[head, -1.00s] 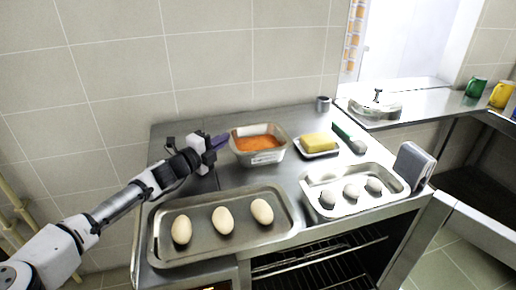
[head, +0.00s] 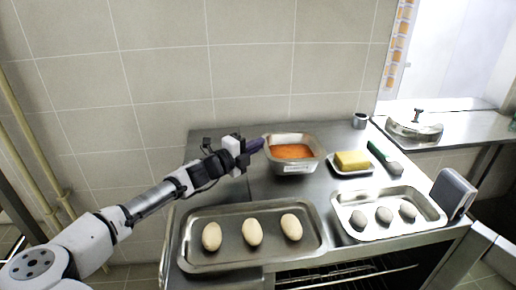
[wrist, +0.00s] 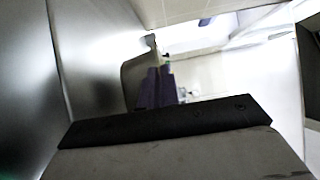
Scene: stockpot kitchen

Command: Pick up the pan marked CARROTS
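A steel pan (head: 293,167) with orange contents stands at the back of the steel counter. It has a pale label on its front, too small to read. My gripper (head: 256,145), with purple fingers, is at the pan's left rim, level with its top. The fingers (wrist: 157,88) show close together in the wrist view, beside a grey metal edge that looks like the pan's wall. I cannot tell whether they are closed on the rim or just beside it.
A tray (head: 190,258) with three pale egg-shaped items is in front. A tray (head: 432,212) with three grey items is at right. A yellow block (head: 352,159) on a dish, a green-handled brush (head: 383,155) and a small metal cup (head: 360,120) stand right of the pan.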

